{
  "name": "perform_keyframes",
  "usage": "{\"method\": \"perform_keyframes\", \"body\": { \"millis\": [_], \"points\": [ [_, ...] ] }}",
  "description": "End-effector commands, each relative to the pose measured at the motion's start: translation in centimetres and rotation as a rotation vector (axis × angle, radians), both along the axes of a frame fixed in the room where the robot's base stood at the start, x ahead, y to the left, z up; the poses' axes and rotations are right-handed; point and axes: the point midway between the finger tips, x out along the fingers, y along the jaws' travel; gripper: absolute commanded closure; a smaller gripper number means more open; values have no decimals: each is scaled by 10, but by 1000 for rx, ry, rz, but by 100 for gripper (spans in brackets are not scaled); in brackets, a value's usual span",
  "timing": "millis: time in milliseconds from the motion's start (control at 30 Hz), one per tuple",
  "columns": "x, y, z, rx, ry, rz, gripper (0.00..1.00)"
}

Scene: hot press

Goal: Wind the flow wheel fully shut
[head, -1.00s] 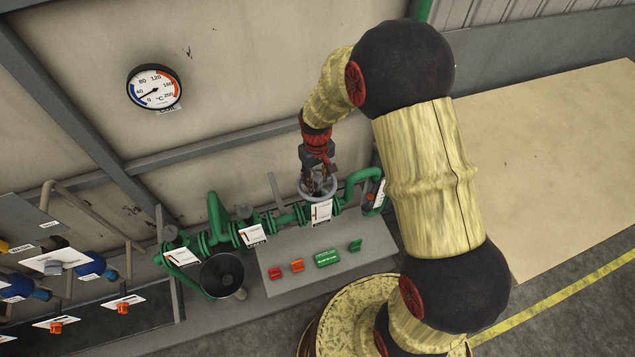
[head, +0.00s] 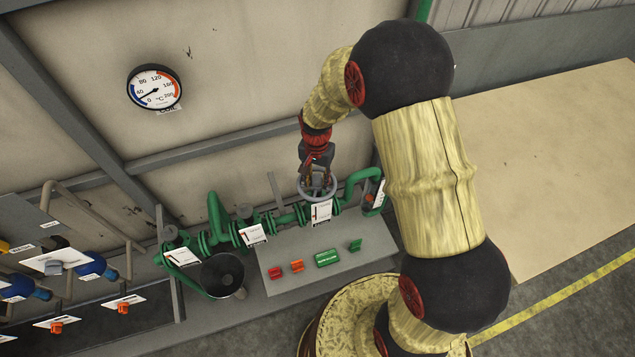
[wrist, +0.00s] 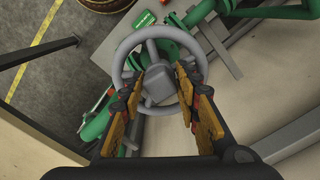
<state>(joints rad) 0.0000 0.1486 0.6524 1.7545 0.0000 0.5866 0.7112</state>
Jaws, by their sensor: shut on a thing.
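The flow wheel is a grey handwheel with a round rim and spokes (head: 301,188), mounted on the green pipework below the wall. It also shows in the wrist view (wrist: 157,27), facing the camera. My gripper (wrist: 164,76) reaches into the wheel, its two orange-brown fingers on either side of the central hub, shut on the wheel. In the head view my gripper (head: 318,181) comes down onto the wheel from above. The exact contact at the fingertips is partly hidden.
Green pipes (head: 215,212) with white tags run left of the wheel. A grey panel (head: 300,259) with red, orange and green controls lies in front. A dark funnel (head: 222,272) stands left. A temperature gauge (head: 155,88) hangs on the wall. A tan tabletop (head: 560,150) is at right.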

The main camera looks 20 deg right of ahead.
Motion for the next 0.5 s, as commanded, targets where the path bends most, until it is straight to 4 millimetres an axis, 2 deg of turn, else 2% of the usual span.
{"method": "perform_keyframes", "body": {
  "millis": [500],
  "points": [
    [1,0,1,0,-2,-663,90]
  ]
}}
